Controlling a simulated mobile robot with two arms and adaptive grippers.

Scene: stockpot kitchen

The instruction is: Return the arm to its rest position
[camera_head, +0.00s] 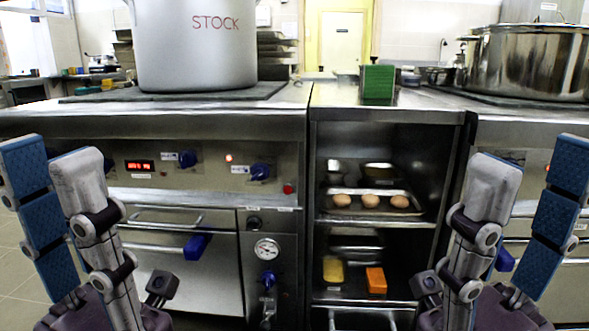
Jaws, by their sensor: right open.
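My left gripper (52,156) is at the left edge of the head view, its fingers pointing up. Its blue-padded finger and grey finger stand apart with nothing between them. My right gripper (533,157) is at the right edge, also pointing up, with its fingers apart and empty. Both grippers are in front of the steel kitchen units and appear clear of them. Most of both arms is below the picture.
A grey stockpot marked STOCK (195,55) stands on the left stove top. A shiny steel pot (535,62) stands at right. A green block (378,82) sits on the middle counter. The open cabinet below holds a tray (425,217) of brown round items, a yellow sponge (333,269) and an orange block (376,281).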

